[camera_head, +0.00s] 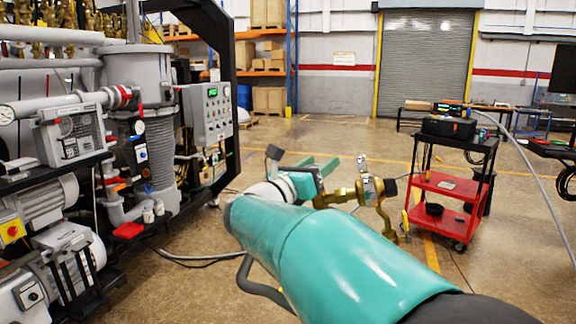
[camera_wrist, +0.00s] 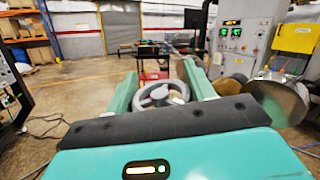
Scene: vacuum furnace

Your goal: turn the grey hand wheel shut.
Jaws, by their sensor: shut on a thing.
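The grey hand wheel (camera_wrist: 160,94) shows in the wrist view as a spoked ring with a round hub. It sits between the two green fingers of my gripper (camera_wrist: 161,82), which are shut on it from left and right. In the head view, my gripper (camera_head: 318,172) is beyond my green arm, beside brass valve pipework (camera_head: 345,196). I cannot clearly make out the wheel there, as my gripper and arm cover much of that spot.
A red and black cart (camera_head: 445,190) stands to the right. Machinery with a grey control box (camera_head: 207,112) fills the left. In the wrist view, a round metal part (camera_wrist: 280,100) is close at right. Open floor lies toward the roller door (camera_head: 425,65).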

